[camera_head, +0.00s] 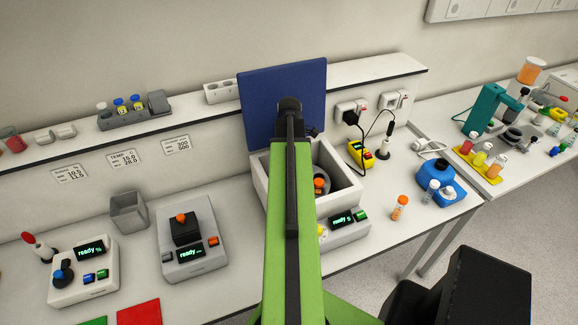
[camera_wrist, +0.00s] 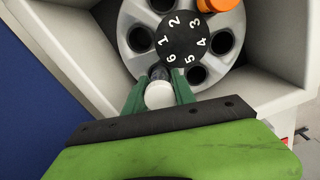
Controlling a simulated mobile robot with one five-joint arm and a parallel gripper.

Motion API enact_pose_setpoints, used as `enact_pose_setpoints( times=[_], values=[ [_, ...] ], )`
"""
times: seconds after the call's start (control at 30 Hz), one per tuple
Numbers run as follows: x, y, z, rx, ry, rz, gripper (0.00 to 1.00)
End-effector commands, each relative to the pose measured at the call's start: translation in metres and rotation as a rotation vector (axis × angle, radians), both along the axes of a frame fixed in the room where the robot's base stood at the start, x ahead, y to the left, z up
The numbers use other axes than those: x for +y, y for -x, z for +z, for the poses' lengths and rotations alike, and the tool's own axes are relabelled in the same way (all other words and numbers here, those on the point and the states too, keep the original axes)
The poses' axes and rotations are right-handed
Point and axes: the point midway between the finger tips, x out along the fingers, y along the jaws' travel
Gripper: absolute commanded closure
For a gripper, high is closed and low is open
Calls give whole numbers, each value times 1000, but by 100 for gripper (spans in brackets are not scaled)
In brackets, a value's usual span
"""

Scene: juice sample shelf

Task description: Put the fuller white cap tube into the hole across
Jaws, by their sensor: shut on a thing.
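In the wrist view, my gripper (camera_wrist: 160,88) has its green fingers shut on a white cap tube (camera_wrist: 159,96). Its dark lower part points at the rotor hole beside number 6. I cannot tell how far it is into that hole. The grey rotor (camera_wrist: 123,48) has a black hub numbered 1 to 6. An orange-capped tube (camera_wrist: 216,5) sits by number 3, across the hub from 6. The other holes in view look dark and empty. In the head view, the centrifuge (camera_head: 345,199) stands open, and my arm hides the gripper and held tube.
The blue lid (camera_head: 275,90) stands raised behind the bowl. A rack (camera_head: 140,114) with several tubes is on the shelf. The bowl walls surround my gripper closely.

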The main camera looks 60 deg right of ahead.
Motion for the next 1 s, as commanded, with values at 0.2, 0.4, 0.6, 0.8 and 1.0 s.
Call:
enact_pose_setpoints(
  times=[0.2, 0.4, 0.6, 0.8, 1.0],
  values=[
    [0, 0, 13, 0, 0, 0, 100],
    [0, 0, 22, 0, 0, 0, 100],
    [0, 0, 31, 0, 0, 0, 100],
    [0, 0, 40, 0, 0, 1, 100],
    [0, 0, 45, 0, 0, 1, 100]
  ],
)
